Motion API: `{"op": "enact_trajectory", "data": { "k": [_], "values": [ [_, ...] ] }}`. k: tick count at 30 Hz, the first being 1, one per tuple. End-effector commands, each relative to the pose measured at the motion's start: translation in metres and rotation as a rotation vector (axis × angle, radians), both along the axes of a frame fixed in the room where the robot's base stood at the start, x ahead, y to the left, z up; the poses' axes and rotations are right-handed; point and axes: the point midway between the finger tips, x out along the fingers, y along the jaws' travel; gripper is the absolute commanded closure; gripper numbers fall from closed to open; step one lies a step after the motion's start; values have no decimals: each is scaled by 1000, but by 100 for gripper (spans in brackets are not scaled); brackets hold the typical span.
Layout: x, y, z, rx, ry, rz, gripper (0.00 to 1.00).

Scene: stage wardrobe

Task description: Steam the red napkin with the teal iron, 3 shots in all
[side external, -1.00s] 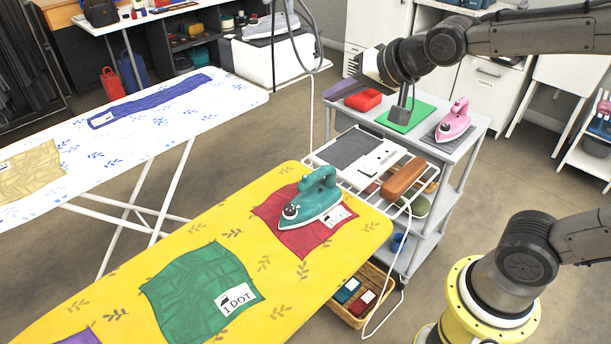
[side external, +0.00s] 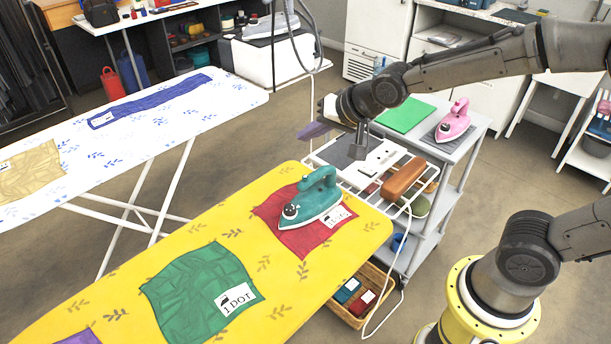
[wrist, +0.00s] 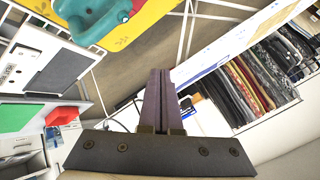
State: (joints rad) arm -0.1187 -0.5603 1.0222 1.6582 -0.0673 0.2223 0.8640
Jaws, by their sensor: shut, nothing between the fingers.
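The teal iron (side external: 312,200) stands on the red napkin (side external: 290,232) on the yellow ironing board (side external: 190,228). It covers part of the napkin, and a white label shows at the napkin's right side. My gripper (side external: 312,131) is shut and empty, in the air beyond the far end of the yellow board, apart from the iron. In the wrist view my shut fingers (wrist: 158,92) point away from the iron (wrist: 92,18), which shows at the upper left.
A green napkin (side external: 200,290) lies on the same board. A grey cart holds a green mat (side external: 404,115) and a pink iron (side external: 455,120). A white patterned board (side external: 60,150) stands left.

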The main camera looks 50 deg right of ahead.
Motion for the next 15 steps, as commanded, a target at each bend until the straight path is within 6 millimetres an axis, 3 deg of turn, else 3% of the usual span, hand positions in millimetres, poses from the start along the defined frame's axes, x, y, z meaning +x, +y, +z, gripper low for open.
{"op": "enact_trajectory", "data": {
  "k": [15],
  "values": [
    [0, -1, -63, -1, 1, -1, 100]
  ]
}}
